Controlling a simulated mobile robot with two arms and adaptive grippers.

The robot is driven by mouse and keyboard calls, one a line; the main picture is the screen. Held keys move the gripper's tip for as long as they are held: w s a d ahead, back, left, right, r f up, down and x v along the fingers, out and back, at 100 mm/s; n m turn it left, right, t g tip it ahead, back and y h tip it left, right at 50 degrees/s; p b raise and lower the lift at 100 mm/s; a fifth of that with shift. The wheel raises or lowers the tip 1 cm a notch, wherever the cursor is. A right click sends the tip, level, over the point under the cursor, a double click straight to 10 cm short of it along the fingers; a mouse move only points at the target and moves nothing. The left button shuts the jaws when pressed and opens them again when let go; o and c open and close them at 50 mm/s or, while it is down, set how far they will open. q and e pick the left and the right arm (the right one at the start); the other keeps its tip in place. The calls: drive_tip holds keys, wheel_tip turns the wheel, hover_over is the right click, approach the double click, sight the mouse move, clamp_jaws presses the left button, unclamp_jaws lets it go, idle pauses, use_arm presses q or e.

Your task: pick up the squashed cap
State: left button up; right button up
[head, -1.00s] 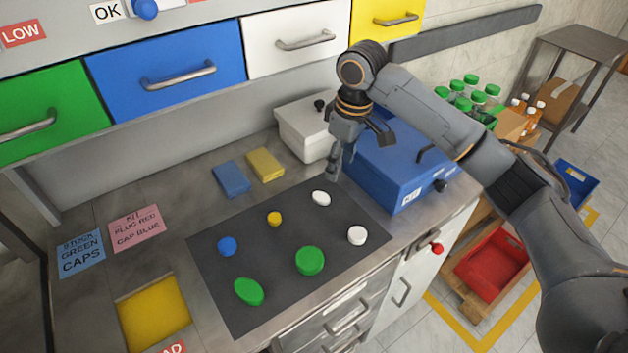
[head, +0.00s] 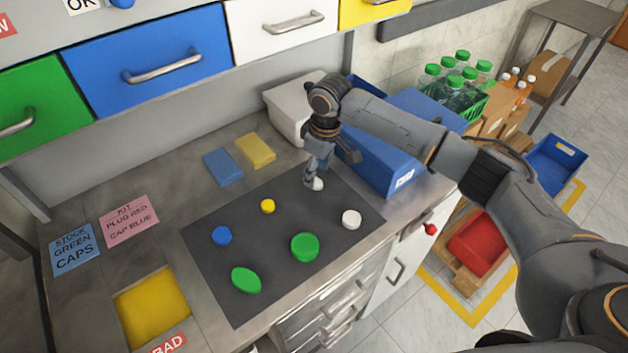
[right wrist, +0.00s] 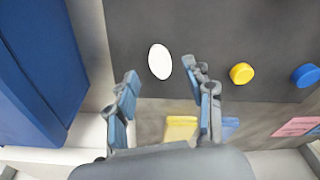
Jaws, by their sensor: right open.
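A white oval cap (head: 318,184) lies on the dark mat (head: 270,290), partly hidden by my right gripper (head: 312,178). In the right wrist view the same white cap (right wrist: 160,61) looks clearly squashed, longer than wide. My right gripper (right wrist: 167,82) is open there, its two blue-padded fingers apart and empty, with the cap just beyond the fingertips. I cannot tell whether they touch it. A green cap (head: 246,280) at the mat's front left also looks oval. My left gripper is not in view.
The mat also holds a round white cap (head: 351,219), a round green cap (head: 305,247), a yellow cap (head: 268,206) and a blue cap (head: 222,235). A blue box (head: 385,160) stands close beside my right gripper. Blue and yellow pads (head: 255,151) lie behind the mat.

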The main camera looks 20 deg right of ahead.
drive_tip(key=shift+w+a+f, duration=0.1)
drive_tip(key=shift+f, duration=0.65)
drive_tip(key=shift+w+a+f, duration=0.1)
drive_tip(key=shift+f, duration=0.65)
drive_tip(key=c, duration=0.8)
drive_tip(key=shift+r, duration=0.1)
